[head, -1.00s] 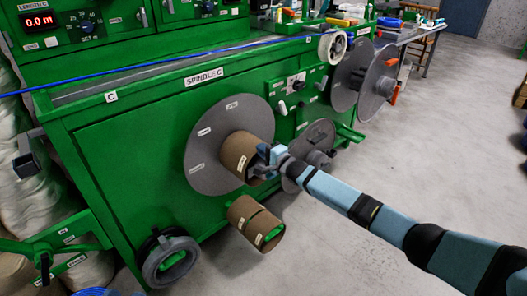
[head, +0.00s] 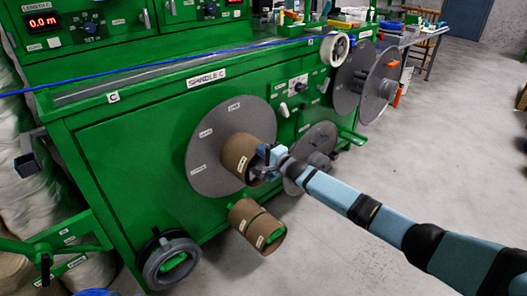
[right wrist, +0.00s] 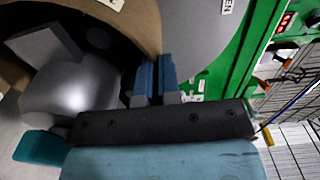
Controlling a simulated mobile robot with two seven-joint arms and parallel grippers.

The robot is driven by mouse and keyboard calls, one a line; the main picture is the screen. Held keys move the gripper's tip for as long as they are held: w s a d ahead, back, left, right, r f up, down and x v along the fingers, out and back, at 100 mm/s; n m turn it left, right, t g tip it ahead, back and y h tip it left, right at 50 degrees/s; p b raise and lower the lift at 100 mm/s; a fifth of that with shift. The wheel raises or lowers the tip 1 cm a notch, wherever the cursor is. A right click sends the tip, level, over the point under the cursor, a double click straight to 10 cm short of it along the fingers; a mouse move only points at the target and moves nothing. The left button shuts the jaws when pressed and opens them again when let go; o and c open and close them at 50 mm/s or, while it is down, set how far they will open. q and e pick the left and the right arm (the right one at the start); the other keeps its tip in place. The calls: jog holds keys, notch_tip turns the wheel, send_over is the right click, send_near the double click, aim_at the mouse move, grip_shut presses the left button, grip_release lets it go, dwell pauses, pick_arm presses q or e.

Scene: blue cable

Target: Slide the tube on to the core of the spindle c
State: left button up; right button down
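The brown cardboard tube (head: 236,151) sits around the core of spindle C, in front of the large grey disc (head: 205,166) on the green machine. The label SPINDLE C (head: 207,78) is above the disc. My right gripper (head: 266,160) is at the tube's near, right-hand end. In the right wrist view, its blue fingers (right wrist: 155,76) are close together at the tube's rim (right wrist: 135,22), with the wall appearing to run between them. The grey core (right wrist: 75,88) shows inside the tube. The disc hides any gap behind the tube. My left gripper is out of view.
A grey spool (head: 172,263) is at lower left and a smaller grey disc (head: 312,157) is right of the spindle. A blue cable (head: 140,72) runs along the machine top. The floor (head: 440,130) at right is open.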

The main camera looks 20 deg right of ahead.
jog(key=shift+w+r, duration=0.15)
jog(key=shift+r, duration=0.1)
jog(key=shift+f, duration=0.45)
dwell(0.6)
jog(key=c, duration=0.7)
grip_release()
jog(key=shift+s+a+f, duration=0.15)
jog(key=shift+s, duration=0.05)
jog(key=shift+s+a+f+b, duration=0.15)
jog(key=shift+f+b, duration=0.15)
jog(key=shift+f, duration=0.15)
jog(key=shift+s+f+p, duration=0.15)
jog(key=shift+s+p, duration=0.1)
jog(key=shift+p, duration=0.2)
jog(key=shift+d+f, duration=0.2)
jog(key=c, duration=0.5)
jog(key=shift+o, duration=0.3)
jog(key=shift+s+d+r, duration=0.1)
jog(key=shift+d+r, duration=0.05)
jog(key=shift+o, duration=0.2)
